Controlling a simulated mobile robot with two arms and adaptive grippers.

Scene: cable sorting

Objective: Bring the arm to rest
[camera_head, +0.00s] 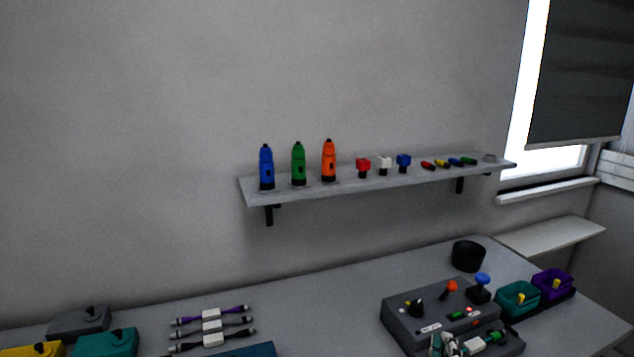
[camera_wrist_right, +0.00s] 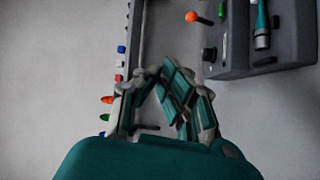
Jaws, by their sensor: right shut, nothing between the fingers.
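The control box (camera_wrist_right: 285,35) is at the upper right there. My left gripper is not in view.
Three cables (camera_head: 212,327) lie on the table (camera_head: 325,310). A wall shelf (camera_head: 330,188) holds bottles and small parts. The table's middle looks clear.

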